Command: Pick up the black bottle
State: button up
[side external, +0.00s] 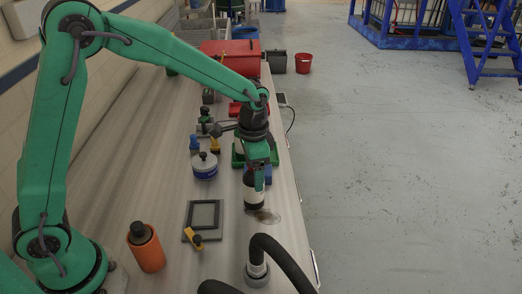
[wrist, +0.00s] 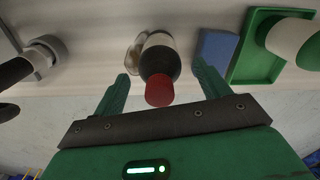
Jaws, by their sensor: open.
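The black bottle (side external: 252,192) stands upright near the right edge of the bench, with a pale band and a dark lower part; my gripper (side external: 259,180) is over its top and hides it. In the wrist view the black bottle (wrist: 160,60) shows a red cap, a black shoulder and a white band. My gripper (wrist: 160,76) is open and empty, with one green finger on each side of the bottle's top.
A blue block (wrist: 216,48) and a green tray (wrist: 256,62) are close on the right in the wrist view. A black hose (side external: 282,258) rises near the front edge. An orange bottle (side external: 147,250), a grey frame (side external: 188,216) and a white-blue jar (side external: 205,168) stand left.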

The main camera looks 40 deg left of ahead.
jog(key=c, duration=1.6)
jog(key=shift+r, duration=0.15)
jog(key=shift+r, duration=0.5)
notch_tip(320, 180, up, 3)
jog(key=shift+d+r, duration=0.15)
jog(key=s+d+r, duration=0.4)
jog(key=s+d, duration=0.1)
jog(key=s+d+r, duration=0.2)
jog(key=s+d, duration=0.1)
jog(key=shift+d+r, duration=0.1)
jog(key=shift+r, duration=0.15)
